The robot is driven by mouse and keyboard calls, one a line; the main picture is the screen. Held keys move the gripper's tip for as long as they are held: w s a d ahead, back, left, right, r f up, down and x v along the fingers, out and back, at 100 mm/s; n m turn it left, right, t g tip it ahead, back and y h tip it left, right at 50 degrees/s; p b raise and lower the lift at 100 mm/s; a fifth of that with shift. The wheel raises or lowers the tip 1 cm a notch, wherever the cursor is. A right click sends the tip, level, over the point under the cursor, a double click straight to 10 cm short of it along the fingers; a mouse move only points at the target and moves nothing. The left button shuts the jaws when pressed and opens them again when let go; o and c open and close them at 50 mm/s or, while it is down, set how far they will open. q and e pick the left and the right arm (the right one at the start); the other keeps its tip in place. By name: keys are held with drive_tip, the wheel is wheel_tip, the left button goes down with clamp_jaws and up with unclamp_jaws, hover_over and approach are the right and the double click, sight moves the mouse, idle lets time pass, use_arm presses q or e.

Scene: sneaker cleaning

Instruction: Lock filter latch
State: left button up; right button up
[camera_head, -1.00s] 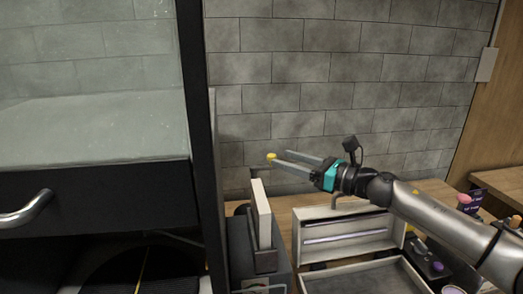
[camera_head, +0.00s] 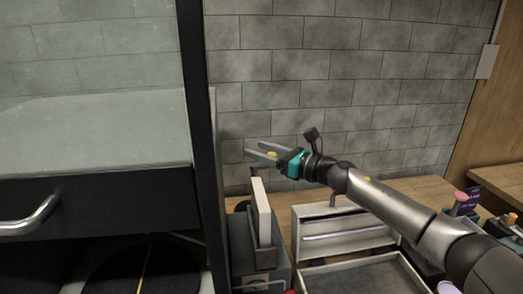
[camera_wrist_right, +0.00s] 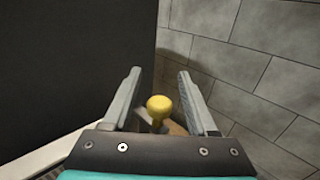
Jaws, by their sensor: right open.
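My right gripper (camera_head: 252,148) is open, above and behind a white upright panel (camera_head: 262,208) set in a dark holder (camera_head: 265,258). A small yellow knob (camera_head: 271,153), which may be the filter latch, shows between its two fingers. In the right wrist view the yellow knob (camera_wrist_right: 159,104) stands between the open fingers of the right gripper (camera_wrist_right: 159,75), with a gap on both sides. The knob's lower part is mostly hidden by the gripper body. My left gripper is not in view.
A dark post (camera_head: 203,150) and a glass-fronted cabinet with a metal handle (camera_head: 28,216) fill the left. A grey tiled wall (camera_head: 350,80) is behind. An open pale case (camera_head: 340,228) lies on the wooden counter, under my right arm.

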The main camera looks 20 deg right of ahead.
drive_tip(key=shift+c, duration=0.2)
clamp_jaws()
idle(0.5)
drive_tip(key=m+h+p, duration=0.2)
drive_tip(key=h+p, duration=0.1)
drive_tip(key=s+m+t+h+p, duration=0.1)
drive_tip(key=m+h+p, duration=0.1)
drive_tip(key=h+p, duration=0.1)
drive_tip(key=m+t+h+p, duration=0.1)
drive_tip(key=m+h+p, duration=0.1)
drive_tip(key=p, duration=0.3)
drive_tip(key=shift+s+d+r+h, duration=0.1)
drive_tip(key=shift+s+r+h, duration=0.2)
drive_tip(key=shift+h, duration=0.4)
drive_tip(key=shift+s+f+m+h+p, duration=0.2)
drive_tip(key=shift+m+h+p, duration=0.45)
drive_tip(key=shift+h, duration=0.35)
drive_tip(key=shift+s+f+m+h+p, duration=0.1)
drive_tip(key=shift+s+m+h+p, duration=0.1)
drive_tip(key=shift+m+h+p, duration=0.5)
drive_tip(key=shift+h, duration=0.4)
